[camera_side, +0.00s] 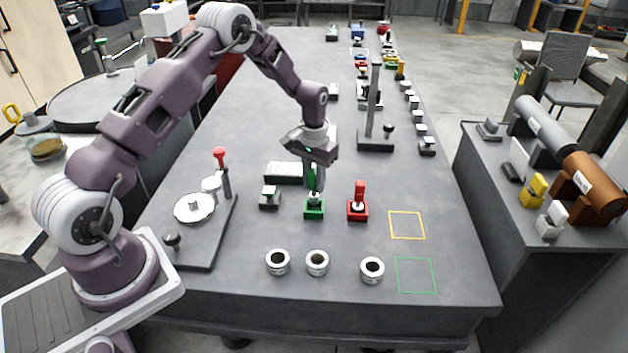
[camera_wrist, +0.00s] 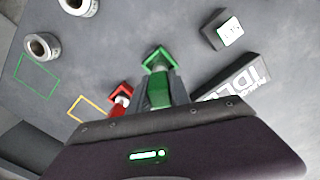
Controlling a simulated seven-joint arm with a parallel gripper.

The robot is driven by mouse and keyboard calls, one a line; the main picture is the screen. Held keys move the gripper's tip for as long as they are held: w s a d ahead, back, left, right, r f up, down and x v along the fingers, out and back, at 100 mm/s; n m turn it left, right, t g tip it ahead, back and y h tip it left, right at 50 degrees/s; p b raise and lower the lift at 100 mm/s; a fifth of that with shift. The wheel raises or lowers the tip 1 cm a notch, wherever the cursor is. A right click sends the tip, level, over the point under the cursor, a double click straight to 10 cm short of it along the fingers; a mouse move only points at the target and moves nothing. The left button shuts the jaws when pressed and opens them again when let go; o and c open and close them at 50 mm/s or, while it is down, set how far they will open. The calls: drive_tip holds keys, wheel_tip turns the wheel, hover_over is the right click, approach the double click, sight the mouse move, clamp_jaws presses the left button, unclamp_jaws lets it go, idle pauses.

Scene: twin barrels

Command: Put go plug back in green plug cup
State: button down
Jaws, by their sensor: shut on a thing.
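My gripper (camera_side: 314,182) is shut on the green go plug (camera_side: 311,174), directly above the green plug cup (camera_side: 314,209). In the wrist view the go plug (camera_wrist: 158,92) shows between the fingers, in line with the green cup (camera_wrist: 157,56). The plug looks upright. Its lower end is at or just over the cup's opening, and I cannot tell how deep it sits. To the right, a red plug (camera_side: 359,190) stands in a red cup (camera_side: 357,211); the red pair also shows in the wrist view (camera_wrist: 120,100).
Three white rings (camera_side: 317,263) lie near the front edge. Yellow (camera_side: 406,225) and green (camera_side: 415,275) outlined squares are empty at right. A dark block (camera_side: 284,173) and a small grey-topped block (camera_side: 269,198) are close at left. A post (camera_side: 374,105) stands behind.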

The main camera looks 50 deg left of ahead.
sight(314, 171)
drive_tip(key=shift+f, duration=1.55)
drive_tip(key=c, duration=1.1)
unclamp_jaws()
wheel_tip(314, 171, up, 7)
drive_tip(key=s+d+r+t, duration=0.1)
drive_tip(key=s+d+r, duration=0.25)
drive_tip(key=r, duration=0.45)
drive_tip(key=s+d+r+m+t, duration=0.1)
drive_tip(key=s+d+r, duration=0.1)
drive_tip(key=s+r, duration=0.35)
drive_tip(key=s+d+r+t, duration=0.1)
drive_tip(key=s+d+r, duration=0.15)
drive_tip(key=r, duration=0.65)
drive_tip(key=s+d+r+t, duration=0.1)
drive_tip(key=s, duration=0.6)
drive_tip(key=s+d+r+m, duration=0.1)
drive_tip(key=s+d, duration=0.1)
drive_tip(key=s, duration=0.5)
drive_tip(key=s+d+r+m+t, duration=0.1)
drive_tip(key=s+d, duration=0.1)
drive_tip(key=s, duration=0.5)
drive_tip(key=shift+d+r+t, duration=0.1)
drive_tip(key=shift+r+t, duration=0.2)
